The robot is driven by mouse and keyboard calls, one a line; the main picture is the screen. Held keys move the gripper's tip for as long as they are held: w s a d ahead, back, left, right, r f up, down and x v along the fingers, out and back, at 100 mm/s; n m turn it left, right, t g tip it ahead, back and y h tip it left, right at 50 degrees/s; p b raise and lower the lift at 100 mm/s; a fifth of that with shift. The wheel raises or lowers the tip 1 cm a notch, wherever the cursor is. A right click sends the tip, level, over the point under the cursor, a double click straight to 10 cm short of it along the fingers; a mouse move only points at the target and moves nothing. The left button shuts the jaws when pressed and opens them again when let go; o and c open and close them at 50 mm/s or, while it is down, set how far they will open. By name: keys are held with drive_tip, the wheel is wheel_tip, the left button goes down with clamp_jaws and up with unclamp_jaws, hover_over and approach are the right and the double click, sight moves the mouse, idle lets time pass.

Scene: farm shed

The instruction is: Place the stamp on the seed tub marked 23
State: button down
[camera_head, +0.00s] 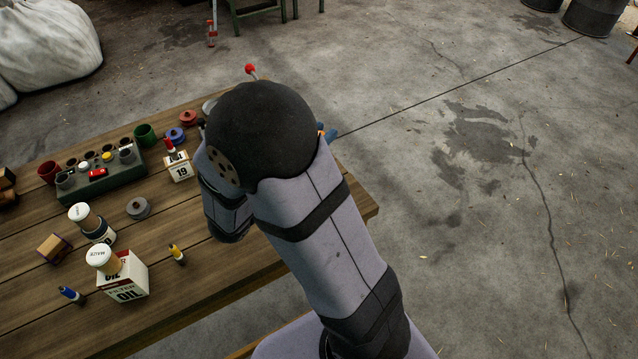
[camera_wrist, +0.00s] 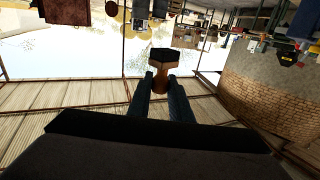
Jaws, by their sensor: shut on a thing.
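In the wrist view my gripper (camera_wrist: 165,88) is shut on the stamp (camera_wrist: 163,57), which has a wooden handle and a dark block at its far end. The stamp is held up, clear of any surface in that view. In the head view my arm hides the gripper and the stamp. A small white container marked 19 (camera_head: 180,172) stands on the table left of my arm. I see no tub marked 23 in either view; my arm covers part of the table.
The wooden table (camera_head: 215,285) holds a green holed tray (camera_head: 125,177), a green cup (camera_head: 146,135), a red cup (camera_head: 47,171), an oil filter box (camera_head: 128,279), a wooden block (camera_head: 54,247) and a grey disc (camera_head: 139,208). Bare planks show at its front.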

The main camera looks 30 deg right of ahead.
drive_tip(key=shift+f, duration=3.35)
drive_tip(key=shift+f, duration=0.1)
drive_tip(key=shift+f+p, duration=0.45)
drive_tip(key=shift+f, duration=1.3)
drive_tip(key=shift+f, duration=0.1)
drive_tip(key=c, duration=1.6)
unclamp_jaws()
drive_tip(key=shift+a, duration=0.1)
drive_tip(key=b+v, duration=0.3)
drive_tip(key=v, duration=0.9)
